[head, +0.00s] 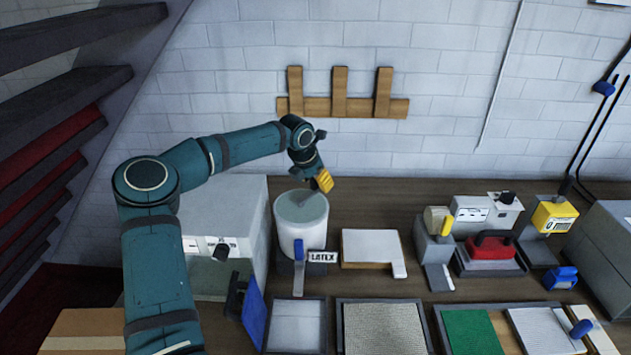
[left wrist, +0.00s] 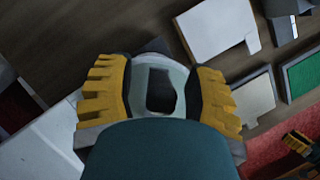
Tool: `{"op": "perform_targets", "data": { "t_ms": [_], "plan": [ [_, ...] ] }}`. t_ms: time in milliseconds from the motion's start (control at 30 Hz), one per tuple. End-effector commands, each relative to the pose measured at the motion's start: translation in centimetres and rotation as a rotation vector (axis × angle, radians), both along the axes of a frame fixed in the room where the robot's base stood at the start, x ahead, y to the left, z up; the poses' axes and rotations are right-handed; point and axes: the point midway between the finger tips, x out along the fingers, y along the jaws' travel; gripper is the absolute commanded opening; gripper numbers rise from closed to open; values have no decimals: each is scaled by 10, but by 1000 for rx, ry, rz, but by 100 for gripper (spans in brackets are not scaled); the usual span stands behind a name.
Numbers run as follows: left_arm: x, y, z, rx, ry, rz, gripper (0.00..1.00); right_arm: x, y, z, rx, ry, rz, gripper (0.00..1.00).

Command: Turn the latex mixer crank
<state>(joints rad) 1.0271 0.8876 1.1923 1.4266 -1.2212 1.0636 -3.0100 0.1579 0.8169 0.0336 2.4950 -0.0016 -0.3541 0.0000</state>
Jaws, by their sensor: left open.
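The latex mixer is a white round tub (head: 302,235) with a pale green top, beside a "LATEX" label (head: 322,257) in the head view. A grey bar shows over its top, partly hidden by my gripper; I cannot make out the crank clearly. My left gripper (head: 322,182) is above the tub's back right rim, yellow fingers pointing down. In the left wrist view the left gripper (left wrist: 160,100) is open, with the pale tub top (left wrist: 180,75) and a dark shape between its fingers. Contact cannot be told. A yellow and black toothed piece at that view's lower right looks like my right gripper (left wrist: 298,143).
A white pad on a wooden board (head: 372,249) lies to the right. Trays and a red-topped device (head: 490,248) fill the bench's front and right.

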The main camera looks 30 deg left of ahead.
Motion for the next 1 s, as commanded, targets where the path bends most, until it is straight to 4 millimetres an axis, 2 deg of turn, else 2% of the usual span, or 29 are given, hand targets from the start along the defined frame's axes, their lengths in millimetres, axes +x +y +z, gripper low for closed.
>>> {"op": "perform_targets", "data": {
  "t_ms": [167, 600, 800, 1000],
  "plan": [
    [-6, 2, 15, 0, -1, 1, 53, 0, 0, 0, 0, 0, 0, 47],
    [-37, 6, 91, -1, -1, 1, 53, 0, 0, 0, 0, 0, 0, 47],
    [-45, 6, 108, 0, 1, 1, 53, 0, 0, 0, 0, 0, 0, 47],
    [-46, 7, 110, 0, 1, 1, 53, 0, 0, 0, 0, 0, 0, 47]
  ]
}}
